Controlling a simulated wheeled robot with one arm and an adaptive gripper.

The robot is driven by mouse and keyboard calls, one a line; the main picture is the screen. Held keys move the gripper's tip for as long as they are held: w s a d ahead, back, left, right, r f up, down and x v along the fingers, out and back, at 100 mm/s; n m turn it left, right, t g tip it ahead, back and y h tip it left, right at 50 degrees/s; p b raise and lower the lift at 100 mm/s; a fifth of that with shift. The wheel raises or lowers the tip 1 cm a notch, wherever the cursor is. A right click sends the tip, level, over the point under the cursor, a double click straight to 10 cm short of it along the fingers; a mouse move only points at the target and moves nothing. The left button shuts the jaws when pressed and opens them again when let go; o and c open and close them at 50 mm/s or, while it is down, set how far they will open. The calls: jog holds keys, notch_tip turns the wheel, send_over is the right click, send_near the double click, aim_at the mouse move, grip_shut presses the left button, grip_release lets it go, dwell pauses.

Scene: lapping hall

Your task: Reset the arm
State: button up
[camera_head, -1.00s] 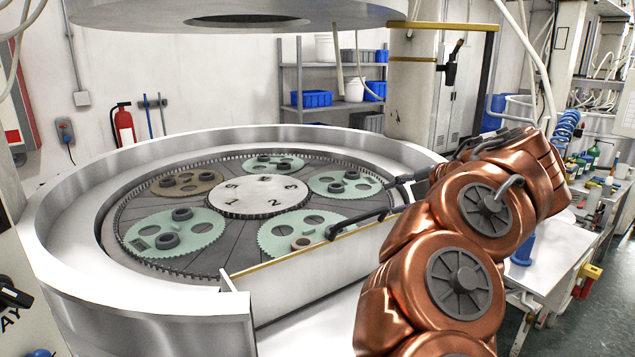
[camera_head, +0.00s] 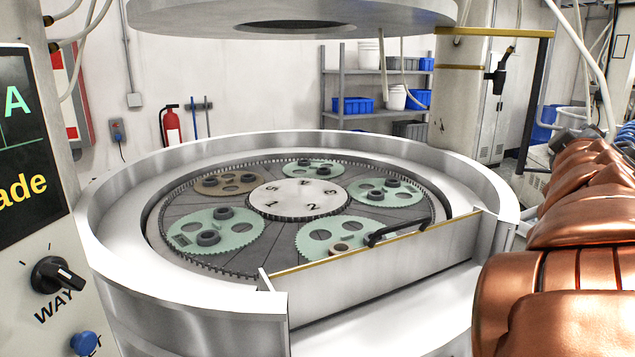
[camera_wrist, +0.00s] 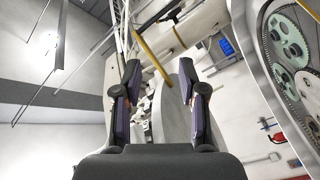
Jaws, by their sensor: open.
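My arm is folded at the right edge of the head view, its copper-coloured links filling the lower right corner. My gripper (camera_wrist: 158,85) shows in the wrist view with its two dark fingers apart and nothing between them. The wrist view is tilted and looks past the fingers toward the ceiling, a pale column and the wall. The gripper itself cannot be made out in the head view.
The round lapping machine (camera_head: 120,235) fills the middle, with green carriers (camera_head: 215,232) and one brown carrier (camera_head: 226,184) inside. A black handle (camera_head: 395,232) is at its front panel. A control panel (camera_head: 40,230) stands close at left. Shelves (camera_head: 375,112) stand behind.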

jog(key=s+a+f+m+g+y, duration=0.2)
jog(key=s+a+f+m+g, duration=0.3)
jog(key=f, duration=0.8)
jog(key=s+a+f+g+y, duration=0.15)
jog(key=s+f+g, duration=0.35)
jog(key=f, duration=0.8)
jog(key=s+a+f+g+y, duration=0.3)
jog(key=s+a+f, duration=0.4)
jog(key=s, duration=0.3)
jog(key=s+a+f+n+g+y, duration=0.1)
jog(key=s+a+f+g+y, duration=0.2)
jog(key=s+a+f, duration=0.4)
jog(key=s+a+y+b, duration=0.1)
jog(key=s+a, duration=0.2)
jog(key=s, duration=0.1)
jog(key=shift+a+g, duration=0.15)
jog(key=shift+g, duration=0.25)
